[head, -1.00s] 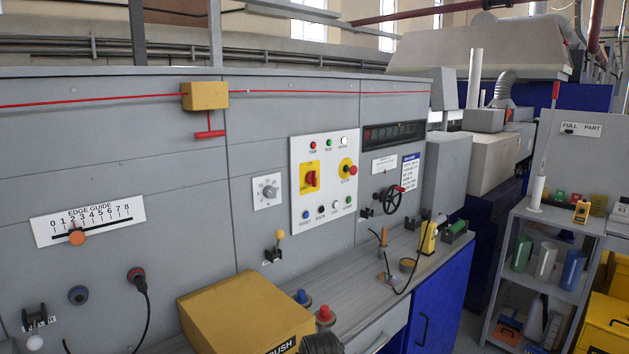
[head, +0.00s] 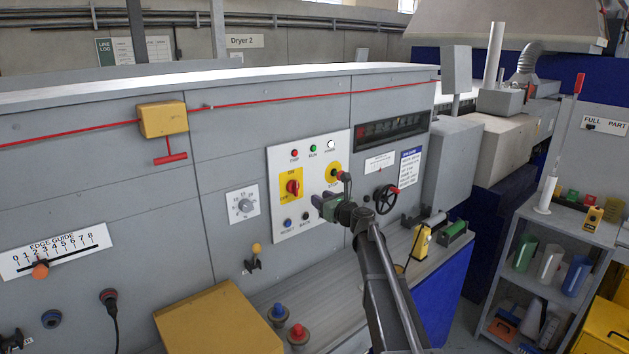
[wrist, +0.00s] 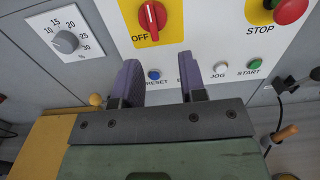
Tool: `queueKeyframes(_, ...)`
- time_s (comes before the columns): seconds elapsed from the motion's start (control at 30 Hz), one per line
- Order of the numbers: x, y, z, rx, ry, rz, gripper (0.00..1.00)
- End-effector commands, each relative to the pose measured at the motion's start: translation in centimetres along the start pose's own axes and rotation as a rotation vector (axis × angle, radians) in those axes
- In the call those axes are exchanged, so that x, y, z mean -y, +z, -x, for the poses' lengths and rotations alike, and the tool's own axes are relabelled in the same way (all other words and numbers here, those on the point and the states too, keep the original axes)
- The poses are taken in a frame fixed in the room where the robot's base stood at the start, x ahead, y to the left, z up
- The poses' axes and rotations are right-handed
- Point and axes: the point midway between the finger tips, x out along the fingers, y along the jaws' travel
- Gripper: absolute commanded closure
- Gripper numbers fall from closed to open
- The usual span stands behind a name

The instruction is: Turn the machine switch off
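The machine switch (head: 293,188) is a red rotary knob on a yellow plate, set in the white control panel (head: 308,229). ON is marked above it and OFF at its lower left. In the wrist view the switch (wrist: 152,17) shows its handle roughly upright, pointing to ON rather than toward the OFF mark. My gripper (head: 319,202) is in front of the panel, to the right of and slightly below the switch in the head view. In the wrist view my gripper (wrist: 158,72) has its two purple fingers apart, with nothing between them. The knob lies beyond the fingertips, apart from them.
A red stop button on yellow (wrist: 291,10) is to the right of the switch. Below are a blue button (wrist: 154,75) and a green start button (wrist: 254,64). A grey dial (wrist: 66,41) is at left. A yellow box (head: 222,322) stands on the counter below.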

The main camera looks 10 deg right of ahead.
Motion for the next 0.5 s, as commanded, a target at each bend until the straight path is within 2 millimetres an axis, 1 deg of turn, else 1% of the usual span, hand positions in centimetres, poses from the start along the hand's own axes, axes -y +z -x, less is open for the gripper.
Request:
queueKeyframes(0.17,-0.1,-0.1,-0.1,-0.002,0.002,-0.028,0.62)
queueKeyframes(0.27,-0.1,-0.1,-1.0,-0.003,0.003,-0.026,0.62)
queueKeyframes(0.37,-0.1,-0.1,-2.6,-0.003,0.005,-0.025,0.62)
queueKeyframes(0.5,-0.1,-0.1,-6.0,-0.003,0.006,-0.024,0.62)
